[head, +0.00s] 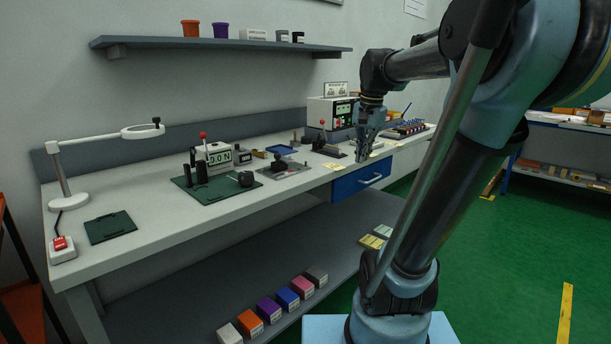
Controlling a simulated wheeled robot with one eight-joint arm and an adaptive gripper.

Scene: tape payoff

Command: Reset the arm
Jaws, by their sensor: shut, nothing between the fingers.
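My arm rises at the right of the head view, with its upper links close to the camera. It bends over toward the workbench (140,252). My gripper (361,160) points down near the bench's front edge, above the blue drawer (360,180). The gripper is shut and I see nothing held in it. Its fingertips are small here, and I cannot tell whether they touch the bench.
A green mat with a counter device (214,158) and a lamp (66,190) stand on the bench left of my gripper. A shelf (220,44) hangs above. Small boxes (268,308) line the lower shelf.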

